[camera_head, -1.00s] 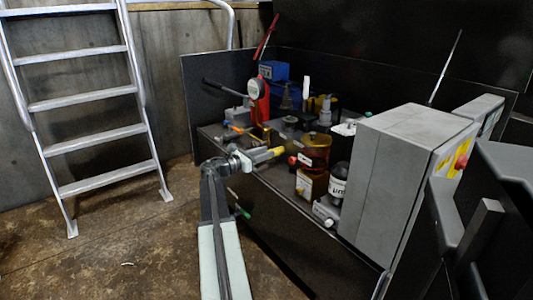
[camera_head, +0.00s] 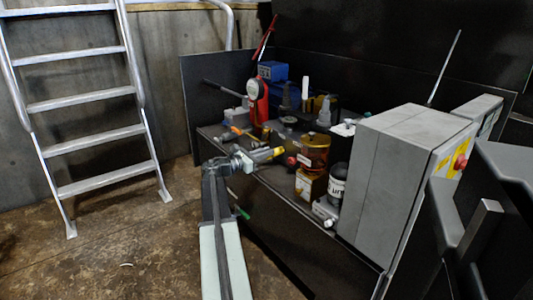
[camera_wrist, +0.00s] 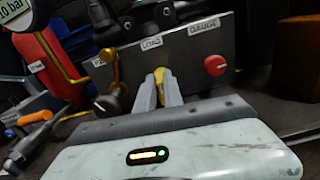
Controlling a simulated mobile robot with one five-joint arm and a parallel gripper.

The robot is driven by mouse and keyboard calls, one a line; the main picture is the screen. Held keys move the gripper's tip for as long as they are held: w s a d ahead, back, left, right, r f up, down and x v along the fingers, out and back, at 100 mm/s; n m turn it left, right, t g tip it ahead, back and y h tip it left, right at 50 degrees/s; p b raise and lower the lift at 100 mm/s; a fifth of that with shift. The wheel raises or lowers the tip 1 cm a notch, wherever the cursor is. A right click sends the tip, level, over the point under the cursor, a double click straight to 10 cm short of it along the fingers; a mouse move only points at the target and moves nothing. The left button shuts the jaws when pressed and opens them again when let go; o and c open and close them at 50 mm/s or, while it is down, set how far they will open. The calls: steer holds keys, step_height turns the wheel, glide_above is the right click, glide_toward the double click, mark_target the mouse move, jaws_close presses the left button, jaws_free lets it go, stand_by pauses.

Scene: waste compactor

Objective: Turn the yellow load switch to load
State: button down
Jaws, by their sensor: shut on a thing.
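The yellow load switch (camera_wrist: 160,76) sits on a dark panel (camera_wrist: 130,60) below the label LOAD (camera_wrist: 151,43). Its upper end shows between my fingers and points up towards that label in the wrist view. My gripper (camera_wrist: 159,92) is shut on the switch, one finger on each side. The fingers hide its lower part. In the head view my gripper (camera_head: 262,157) is at the front edge of the black bench, among small equipment, and the switch's exact angle cannot be told there.
A red knob (camera_wrist: 215,65) is right of my fingers, under the label GAUGE. A lever with a black knob (camera_wrist: 108,103) is on the left. An orange-handled tool (camera_wrist: 36,117) lies further left. A grey box (camera_head: 395,175) stands at the right of the bench.

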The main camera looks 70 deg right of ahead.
steer(key=m, duration=0.2)
steer(key=s+m, duration=0.1)
steer(key=m, duration=0.1)
steer(key=shift+a+f, duration=0.1)
steer(key=shift+a, duration=0.15)
steer(key=m, duration=0.4)
steer(key=shift+s+a+f+m+b, duration=0.2)
steer(key=shift+f+m+b, duration=0.1)
steer(key=shift+m, duration=0.1)
steer(key=m, duration=0.4)
steer(key=shift+s+a+f+b, duration=0.1)
steer(key=shift+f+b, duration=0.15)
steer(key=shift+b, duration=0.05)
steer(key=shift+f+m, duration=0.15)
steer(key=shift+m, duration=0.9)
steer(key=shift+f+m, duration=0.1)
steer(key=shift+m, duration=0.95)
steer(key=shift+b, duration=0.3)
steer(key=c, duration=1.5)
jaws_free()
steer(key=shift+o, duration=0.2)
